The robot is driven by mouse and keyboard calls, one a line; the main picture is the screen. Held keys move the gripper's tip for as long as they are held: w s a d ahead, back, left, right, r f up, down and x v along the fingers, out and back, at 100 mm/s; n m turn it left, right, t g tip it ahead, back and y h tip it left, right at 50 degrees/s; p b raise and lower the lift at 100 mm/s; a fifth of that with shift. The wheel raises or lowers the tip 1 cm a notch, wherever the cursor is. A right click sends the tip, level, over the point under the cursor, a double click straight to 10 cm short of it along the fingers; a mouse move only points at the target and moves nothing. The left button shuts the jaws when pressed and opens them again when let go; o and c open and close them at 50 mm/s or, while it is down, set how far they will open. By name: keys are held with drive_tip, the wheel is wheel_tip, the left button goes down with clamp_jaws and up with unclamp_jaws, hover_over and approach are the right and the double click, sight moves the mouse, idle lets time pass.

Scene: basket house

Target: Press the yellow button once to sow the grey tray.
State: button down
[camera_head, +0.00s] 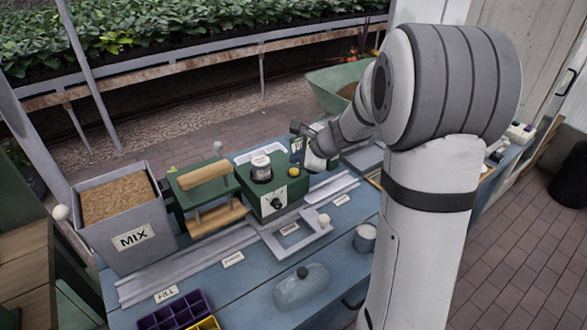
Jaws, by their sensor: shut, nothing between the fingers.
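A green machine (275,203) stands on the blue bench with a black knob on its front and a round canister on top. A small yellow button (294,171) shows on its top right. My gripper (306,150) is just behind and above the machine's right side, shut and empty. It is small and partly dark here; I cannot tell whether it touches anything. A flat grey frame (318,238) with a round white knob lies in front of the machine. I cannot make out a grey tray for sure.
A grey MIX bin (127,222) stands left, beside a green press (205,195) with wooden bars. A glass-like lidded dish (301,287), a grey cup (365,238) and a purple cell tray (175,312) are in front. My arm hides part of the right bench.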

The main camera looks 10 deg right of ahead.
sight(297, 172)
wheel_tip(297, 172, up, 4)
drive_tip(key=p, duration=0.3)
drive_tip(key=shift+r, duration=0.15)
idle(0.5)
drive_tip(key=s+a+r+n+g+h, duration=0.1)
drive_tip(key=s+a+r+n+g, duration=0.1)
drive_tip(key=s+n, duration=0.5)
drive_tip(key=s+a+r+n+g, duration=0.1)
drive_tip(key=s+a+r+n, duration=0.3)
drive_tip(key=s, duration=0.6)
drive_tip(key=s+d+f+n+g+h, duration=0.1)
drive_tip(key=s+d+n+h, duration=0.3)
drive_tip(key=s+n, duration=0.5)
drive_tip(key=s+d, duration=0.1)
drive_tip(key=s, duration=0.3)
drive_tip(key=shift+d+f, duration=0.15)
drive_tip(key=shift+f, duration=0.25)
